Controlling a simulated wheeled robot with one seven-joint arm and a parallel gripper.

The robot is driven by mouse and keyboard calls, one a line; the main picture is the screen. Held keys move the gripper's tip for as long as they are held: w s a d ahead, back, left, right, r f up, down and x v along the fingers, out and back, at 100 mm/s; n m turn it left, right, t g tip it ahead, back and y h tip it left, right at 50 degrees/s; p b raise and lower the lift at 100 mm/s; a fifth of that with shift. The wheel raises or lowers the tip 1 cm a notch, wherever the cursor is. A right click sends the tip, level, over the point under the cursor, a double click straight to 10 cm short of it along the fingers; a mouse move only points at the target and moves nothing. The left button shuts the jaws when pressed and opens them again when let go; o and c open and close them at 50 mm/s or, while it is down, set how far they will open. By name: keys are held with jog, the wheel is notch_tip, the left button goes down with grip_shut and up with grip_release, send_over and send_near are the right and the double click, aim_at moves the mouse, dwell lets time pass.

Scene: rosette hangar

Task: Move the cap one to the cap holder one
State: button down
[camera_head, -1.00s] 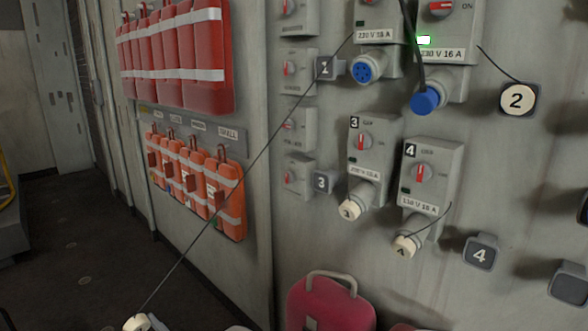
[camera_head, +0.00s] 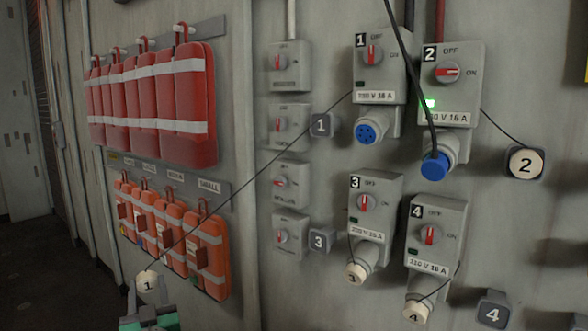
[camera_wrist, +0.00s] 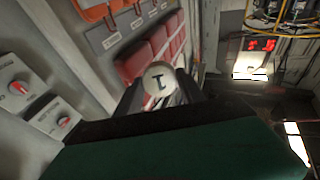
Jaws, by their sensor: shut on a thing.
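Cap one is a cream round cap marked 1 (camera_head: 148,283), low at the left in the head view. It also shows in the wrist view (camera_wrist: 160,78), held between my fingertips. My gripper (camera_head: 148,290) is shut on it, in front of the orange bags. A thin black cord runs from the cap up right to the socket box marked 1 (camera_head: 380,65). The box's blue socket (camera_head: 368,131) is uncovered. Cap holder one (camera_head: 321,125) is a small dark square marked 1, left of that socket and empty. My gripper is well below and left of it.
Socket box 2 (camera_head: 450,85) has a blue plug (camera_head: 434,167) with a hanging cable. Cap two (camera_head: 525,163) sits on its holder. Holder three (camera_head: 319,241) and holder four (camera_head: 494,309) are bare. Grey switch boxes (camera_head: 289,68) and red bags (camera_head: 150,110) line the wall.

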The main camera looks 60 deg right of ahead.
jog(key=s+d+r+m+g+h+p, duration=0.25)
jog(key=d+r+m+g+h, duration=0.2)
jog(key=d+r, duration=0.6)
jog(key=m+g+h+p, duration=0.1)
jog(key=m+g+p, duration=0.65)
jog(key=g, duration=0.75)
send_near(321, 125)
jog(key=shift+m, duration=0.4)
jog(key=shift+s+d+p, duration=0.15)
jog(key=shift+d+p, duration=0.3)
jog(key=shift+d, duration=0.65)
jog(key=shift+s+d+p, duration=0.15)
jog(key=shift+d+p, duration=0.25)
jog(key=shift+d, duration=0.75)
jog(key=shift+s+d+f, duration=0.1)
jog(key=shift+d+f, duration=0.05)
jog(key=shift+d, duration=0.3)
jog(key=shift+b, duration=0.3)
jog(key=shift+d, duration=0.35)
jog(key=c, duration=0.6)
grip_release()
jog(key=shift+c, duration=0.2)
